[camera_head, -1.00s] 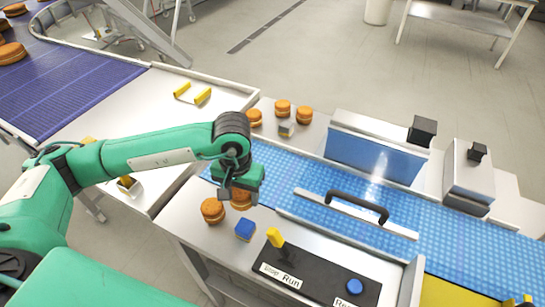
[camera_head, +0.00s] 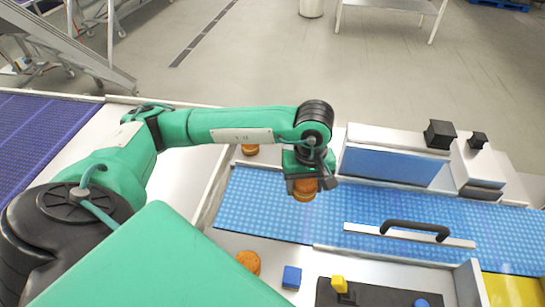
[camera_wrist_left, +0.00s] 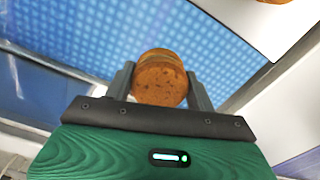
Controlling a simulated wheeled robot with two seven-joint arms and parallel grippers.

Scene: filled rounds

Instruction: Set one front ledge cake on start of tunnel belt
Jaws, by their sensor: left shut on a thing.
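My left gripper (camera_head: 311,186) is shut on a round orange-brown cake (camera_head: 304,192). It holds the cake over the left part of the blue tunnel belt (camera_head: 262,207). In the left wrist view the cake (camera_wrist_left: 160,82) sits between the two fingers, with the blue belt (camera_wrist_left: 75,52) behind it. I cannot tell whether the cake touches the belt. Another cake (camera_head: 248,261) rests on the front ledge (camera_head: 228,243), partly cut off by my arm. My right gripper is not in view.
A cake (camera_head: 250,149) stands on the back ledge, partly hidden by my arm. The tunnel housing (camera_head: 393,166) and a black handle (camera_head: 414,228) are to the right.

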